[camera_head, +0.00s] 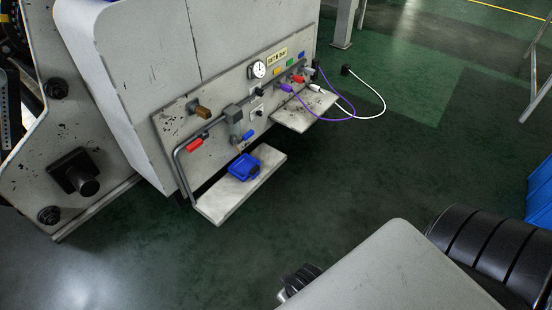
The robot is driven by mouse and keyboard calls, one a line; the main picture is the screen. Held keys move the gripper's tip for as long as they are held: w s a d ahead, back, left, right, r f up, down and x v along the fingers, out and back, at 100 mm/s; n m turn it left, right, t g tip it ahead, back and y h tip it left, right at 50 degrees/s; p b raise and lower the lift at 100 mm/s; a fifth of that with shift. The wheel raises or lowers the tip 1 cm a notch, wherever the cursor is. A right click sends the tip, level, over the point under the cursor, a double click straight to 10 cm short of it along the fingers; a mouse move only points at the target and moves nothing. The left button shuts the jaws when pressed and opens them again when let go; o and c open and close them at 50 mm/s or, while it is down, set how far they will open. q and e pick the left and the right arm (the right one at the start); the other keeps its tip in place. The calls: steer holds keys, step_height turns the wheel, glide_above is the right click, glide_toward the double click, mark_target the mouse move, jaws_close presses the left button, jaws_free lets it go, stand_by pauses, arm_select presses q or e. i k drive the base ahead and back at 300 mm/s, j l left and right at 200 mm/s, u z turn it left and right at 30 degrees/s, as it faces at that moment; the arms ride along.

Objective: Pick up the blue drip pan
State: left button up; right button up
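The blue drip pan (244,167) is a small blue tray. It rests on the lower pale shelf (215,207) at the front of the grey machine, below a small valve fitting (235,118). It looks clear of any gripper. Neither my left nor my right gripper can be made out in the head view.
The grey machine panel (168,125) carries a gauge (259,69), a red-handled valve (195,145) and a pipe. A second shelf (300,118) sits higher to the right, near purple and white cables (381,98). Green floor (330,190) is open in front. A blue object (541,190) stands far right.

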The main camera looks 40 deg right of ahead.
mark_target(244, 167)
steer(key=z, duration=0.85)
steer(key=i, duration=0.3)
